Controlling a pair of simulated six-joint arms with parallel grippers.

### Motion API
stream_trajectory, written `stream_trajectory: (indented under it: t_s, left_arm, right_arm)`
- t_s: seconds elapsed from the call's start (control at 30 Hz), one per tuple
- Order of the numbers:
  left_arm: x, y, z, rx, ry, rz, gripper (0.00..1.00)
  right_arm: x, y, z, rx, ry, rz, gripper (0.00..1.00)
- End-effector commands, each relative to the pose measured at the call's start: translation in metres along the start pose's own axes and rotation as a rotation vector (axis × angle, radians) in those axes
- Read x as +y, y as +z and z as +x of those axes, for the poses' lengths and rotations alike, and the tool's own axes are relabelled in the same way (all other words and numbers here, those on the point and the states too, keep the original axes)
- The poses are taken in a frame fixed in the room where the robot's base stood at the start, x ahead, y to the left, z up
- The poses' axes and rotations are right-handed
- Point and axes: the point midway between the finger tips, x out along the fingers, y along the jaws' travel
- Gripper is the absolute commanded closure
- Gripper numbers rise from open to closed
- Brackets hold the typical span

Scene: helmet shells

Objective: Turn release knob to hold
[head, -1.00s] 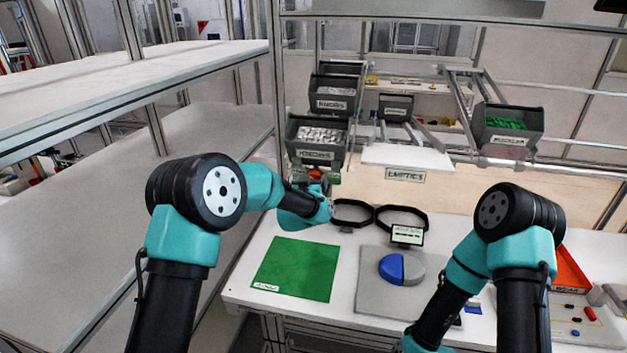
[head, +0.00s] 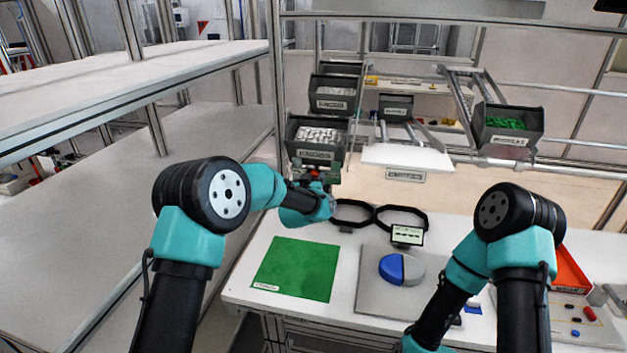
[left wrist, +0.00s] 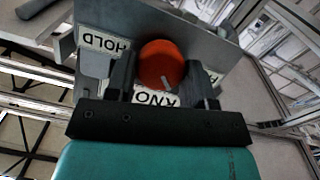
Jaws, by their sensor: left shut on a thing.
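The release knob is a round orange-red knob (left wrist: 161,62) with a small pale mark near its lower edge in the left wrist view. A "HOLD" label (left wrist: 104,43) is on the grey panel to its left, and an upside-down label (left wrist: 155,98), partly covered, is below it. My left gripper (left wrist: 160,78) has one finger on each side of the knob and is shut on it. In the head view the knob (head: 315,174) is a small red spot below the left bin, at the tip of my left gripper (head: 317,186). My right gripper is outside the frames.
Grey bins labelled KNOBS (head: 317,137) hang just above the left gripper. Two black rings (head: 401,217), a green mat (head: 296,269) and a blue-and-grey disc (head: 401,268) lie on the white table. A red tray (head: 569,279) is at the right.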

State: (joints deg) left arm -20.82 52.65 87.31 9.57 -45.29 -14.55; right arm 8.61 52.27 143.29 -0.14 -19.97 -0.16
Motion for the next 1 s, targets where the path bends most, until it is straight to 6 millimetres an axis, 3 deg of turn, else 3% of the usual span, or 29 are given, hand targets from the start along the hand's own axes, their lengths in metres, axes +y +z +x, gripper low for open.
stream_trajectory:
  t_s: [0.47, 1.0]
  left_arm:
    - [0.0009, -0.0002, 0.0002, 0.000, -0.015, 0.071, 0.75]
    - [0.0035, 0.0002, 0.0006, 0.001, -0.101, 0.478, 0.75]
  right_arm:
    - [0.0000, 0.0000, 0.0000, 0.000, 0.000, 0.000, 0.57]
    - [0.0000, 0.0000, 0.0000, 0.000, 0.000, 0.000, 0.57]
